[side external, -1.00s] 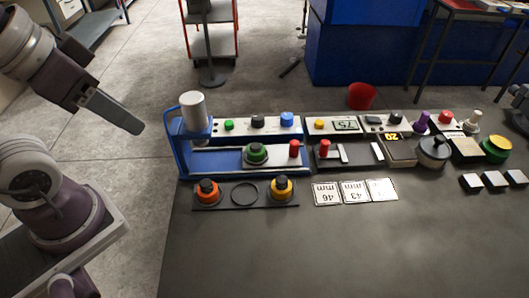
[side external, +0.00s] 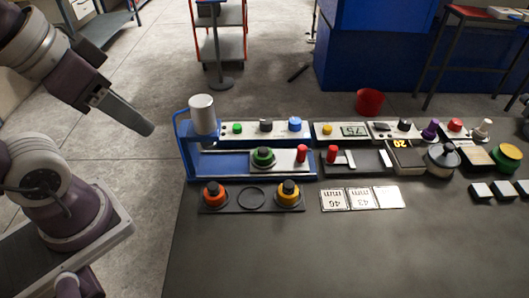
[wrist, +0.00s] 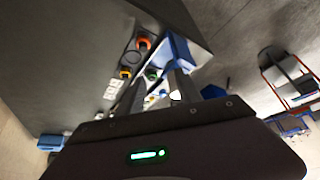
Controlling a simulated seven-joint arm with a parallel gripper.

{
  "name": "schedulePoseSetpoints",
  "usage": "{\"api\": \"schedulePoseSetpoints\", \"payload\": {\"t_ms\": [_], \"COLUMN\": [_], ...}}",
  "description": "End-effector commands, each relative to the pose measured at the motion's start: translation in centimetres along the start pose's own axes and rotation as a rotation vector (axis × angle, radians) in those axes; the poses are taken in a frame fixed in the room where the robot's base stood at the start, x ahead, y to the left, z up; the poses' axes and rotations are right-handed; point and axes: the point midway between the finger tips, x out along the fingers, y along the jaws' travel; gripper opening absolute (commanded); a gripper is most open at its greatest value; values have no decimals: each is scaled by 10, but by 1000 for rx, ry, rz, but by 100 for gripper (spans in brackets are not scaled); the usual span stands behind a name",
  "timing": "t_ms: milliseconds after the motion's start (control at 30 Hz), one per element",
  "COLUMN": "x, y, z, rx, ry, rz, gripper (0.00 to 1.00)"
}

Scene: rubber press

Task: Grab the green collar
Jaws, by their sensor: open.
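The green collar (side external: 263,157), with a black top, sits upright on the light bed of the blue press (side external: 183,150), to the right of the white cylinder (side external: 202,113). It also shows small between my fingers in the wrist view (wrist: 152,75). My gripper (side external: 146,128) is open and empty, held up in the air left of the press, well apart from the collar. Its fingers show apart in the wrist view (wrist: 157,88). In the side view they overlap, so the gap is hidden.
A black rack (side external: 228,209) in front holds an orange collar (side external: 214,196), an empty ring (side external: 251,197) and a yellow collar (side external: 288,194). A red post (side external: 302,154) stands right of the green collar. White size cards (side external: 361,198) lie nearby. The front bench is clear.

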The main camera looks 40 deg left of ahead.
Motion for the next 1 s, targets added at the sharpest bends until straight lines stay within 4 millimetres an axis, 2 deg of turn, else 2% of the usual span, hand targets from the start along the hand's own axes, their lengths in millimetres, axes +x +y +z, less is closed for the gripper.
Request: {"api": "schedulePoseSetpoints", "payload": {"t_ms": [333, 367, 400, 667, 767, 867, 1000], "x": [0, 0, 0, -1, -16, -49, -35], "y": [0, 0, 0, 0, 0, 0, 15], "z": [0, 0, 0, -1, -10, -28, -48], "rx": [0, 0, 0, 0, 0, 0, -265], "ry": [0, 0, 0, 1, 6, 9, -220], "rz": [0, 0, 0, 0, 0, 0, 74], "gripper": [41, 47, 49, 49, 49, 49, 49]}}
